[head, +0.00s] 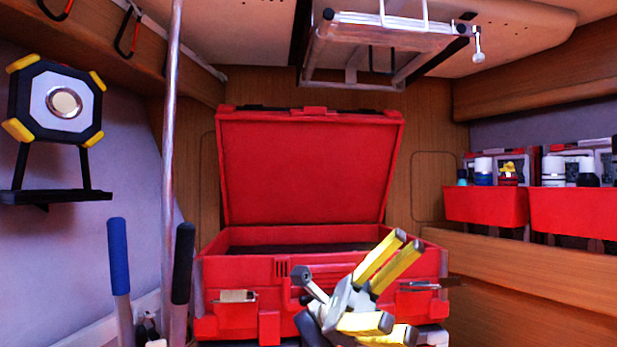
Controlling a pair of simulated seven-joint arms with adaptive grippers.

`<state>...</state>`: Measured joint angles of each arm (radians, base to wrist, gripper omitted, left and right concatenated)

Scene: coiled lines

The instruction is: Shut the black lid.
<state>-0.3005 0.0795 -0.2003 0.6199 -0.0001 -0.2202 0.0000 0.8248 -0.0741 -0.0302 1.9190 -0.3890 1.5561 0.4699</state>
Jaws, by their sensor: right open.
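A red case (240,275) stands in the middle of the head view. Its lid (305,170) is raised upright at the back; it looks red inside, with dark parts along its top edge, and I see no black lid. My right gripper (396,285) is in front of the case's right front side, with its yellow fingers spread open and nothing between them. It hides part of the case's front and rim. The lid is behind and above the gripper, apart from it. The case's inside looks dark, and its contents cannot be made out. My left gripper is not in view.
A metal pole (171,150) and blue (118,255) and black (182,265) handles rise left of the case. A lamp (60,103) hangs on the left wall. Red bins (487,205) with bottles line the right shelf. A metal frame (390,45) hangs above the lid.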

